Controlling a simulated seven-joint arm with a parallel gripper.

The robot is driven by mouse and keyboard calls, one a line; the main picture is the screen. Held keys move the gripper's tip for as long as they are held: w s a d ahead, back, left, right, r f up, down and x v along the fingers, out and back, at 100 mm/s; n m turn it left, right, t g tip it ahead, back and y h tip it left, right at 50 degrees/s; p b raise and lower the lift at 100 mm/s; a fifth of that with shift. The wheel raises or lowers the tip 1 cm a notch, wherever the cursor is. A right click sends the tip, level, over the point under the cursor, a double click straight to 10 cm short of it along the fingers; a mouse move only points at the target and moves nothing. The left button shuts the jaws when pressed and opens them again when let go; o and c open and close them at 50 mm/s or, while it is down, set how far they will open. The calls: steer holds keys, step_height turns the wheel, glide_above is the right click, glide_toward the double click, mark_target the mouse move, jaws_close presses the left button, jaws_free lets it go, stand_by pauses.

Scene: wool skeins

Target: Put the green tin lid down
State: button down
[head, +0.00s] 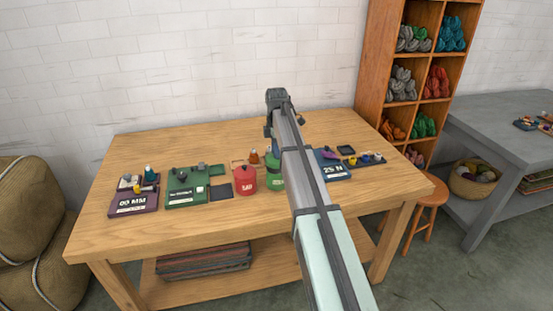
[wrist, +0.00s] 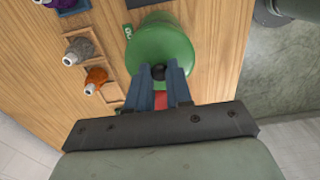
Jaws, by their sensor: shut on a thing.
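The green tin lid (wrist: 160,48) is a round green disc with a black knob (wrist: 158,72) in the wrist view. My gripper (wrist: 164,75) is shut on that knob, its two blue-grey fingers either side of it. In the head view the green tin (head: 275,182) stands on the wooden table beside the red tin (head: 245,180). The green lid is over the green tin, partly hidden by my arm. I cannot tell whether the lid touches the tin's rim. A bit of red shows between my fingers in the wrist view.
A green tray (head: 186,198) and a purple tray (head: 133,206) lie to the left on the table (head: 150,240). A blue tray (head: 333,172) is to the right. Small bottles, one orange (wrist: 96,76), stand close by. The table's back strip is clear.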

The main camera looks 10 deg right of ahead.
step_height(320, 180, up, 4)
steer(key=shift+f, duration=0.1)
steer(key=shift+d, duration=0.35)
steer(key=d+f, duration=0.6)
steer(key=f, duration=0.1)
steer(key=d+f, duration=0.3)
steer(key=f, duration=0.1)
steer(key=shift+w+f, duration=0.2)
steer(key=shift+w, duration=0.05)
steer(key=shift+f, duration=2.15)
steer(key=shift+f, duration=0.1)
steer(key=c, duration=1)
jaws_free()
